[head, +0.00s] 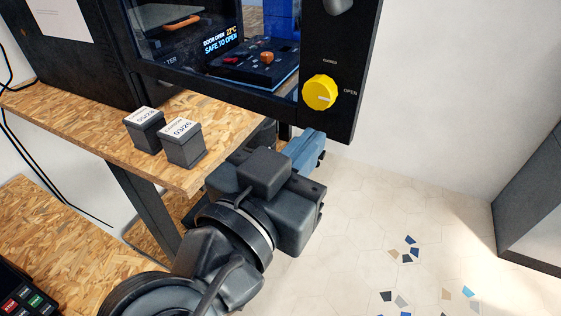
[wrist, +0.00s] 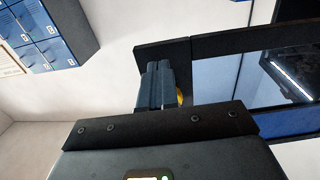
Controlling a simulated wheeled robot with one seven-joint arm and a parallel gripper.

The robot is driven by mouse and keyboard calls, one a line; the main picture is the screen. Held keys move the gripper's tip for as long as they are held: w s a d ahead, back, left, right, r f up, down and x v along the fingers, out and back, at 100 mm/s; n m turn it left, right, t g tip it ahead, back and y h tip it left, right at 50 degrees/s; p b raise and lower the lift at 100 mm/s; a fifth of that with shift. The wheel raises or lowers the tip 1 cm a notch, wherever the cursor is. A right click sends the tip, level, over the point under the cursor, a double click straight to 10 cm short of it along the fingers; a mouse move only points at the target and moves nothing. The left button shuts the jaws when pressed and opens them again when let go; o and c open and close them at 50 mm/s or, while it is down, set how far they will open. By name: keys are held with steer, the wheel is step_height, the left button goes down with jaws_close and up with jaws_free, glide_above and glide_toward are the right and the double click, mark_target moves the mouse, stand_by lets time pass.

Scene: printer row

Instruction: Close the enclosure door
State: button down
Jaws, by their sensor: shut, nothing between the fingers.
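The enclosure door (head: 339,122) is a dark-framed clear panel at the top of the head view. It carries a yellow knob (head: 319,92) between "CLOSED" and "OPEN" labels, its pale mark towards "OPEN". A display seen through the panel reads "DOOR OPEN". My gripper (head: 312,146) is shut and empty, by the lower right corner of the door, below the knob. In the wrist view its blue-grey fingers (wrist: 157,84) overlap the door frame (wrist: 190,52), and a sliver of the yellow knob (wrist: 180,97) shows beside them. I cannot tell whether they touch the door.
Two small dark labelled boxes (head: 145,130) (head: 186,148) stand on the chipboard bench (head: 90,125), left of my arm. A printer bed (head: 252,66) with small parts shows through the panel. A grey cabinet (head: 535,205) stands at right. The tiled floor between is clear.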

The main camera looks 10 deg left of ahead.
steer(key=shift+x, duration=1.1)
